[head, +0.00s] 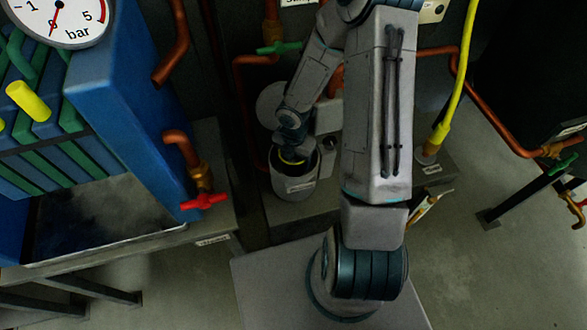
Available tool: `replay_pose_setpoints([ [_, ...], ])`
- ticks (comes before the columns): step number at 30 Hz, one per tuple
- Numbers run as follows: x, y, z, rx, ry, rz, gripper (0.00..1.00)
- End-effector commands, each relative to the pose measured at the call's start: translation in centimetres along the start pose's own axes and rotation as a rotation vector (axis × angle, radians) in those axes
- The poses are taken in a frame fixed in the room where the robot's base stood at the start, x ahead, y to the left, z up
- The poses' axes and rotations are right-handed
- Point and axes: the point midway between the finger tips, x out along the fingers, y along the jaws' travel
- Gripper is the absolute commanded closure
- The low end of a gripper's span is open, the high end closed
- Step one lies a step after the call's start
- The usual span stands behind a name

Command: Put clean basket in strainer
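A grey cylindrical pot (293,185) with a label on its front stands on a low grey plinth, left of my arm's upper links. It looks like the strainer body, open at the top. My gripper (292,150) points down at the pot's mouth, and its fingers are mostly hidden by the wrist and the pot's rim. A small yellow curved edge (291,161) shows inside the mouth, under my wrist. I cannot tell whether it belongs to the basket or whether my gripper holds it. No basket can be made out clearly.
A round grey disc (269,104), perhaps a lid, stands behind the pot. A blue filter press (140,110) and a red valve handle (204,201) are at left. A green valve handle (279,48) and copper pipes (246,60) are behind. A yellow hose (459,85) hangs at right.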

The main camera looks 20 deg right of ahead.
Motion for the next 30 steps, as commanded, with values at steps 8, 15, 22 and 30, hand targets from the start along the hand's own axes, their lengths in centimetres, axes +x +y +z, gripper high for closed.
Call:
replay_pose_setpoints([
  [8,3.1,0.0,0.0,0.001,0.000,-0.001,0.59],
  [15,4.2,0.0,0.1,0.003,-0.001,0.000,0.59],
  [22,4.6,0.0,0.0,0.003,0.000,0.000,0.59],
  [30,4.5,0.0,0.0,0.003,0.000,0.000,0.12],
])
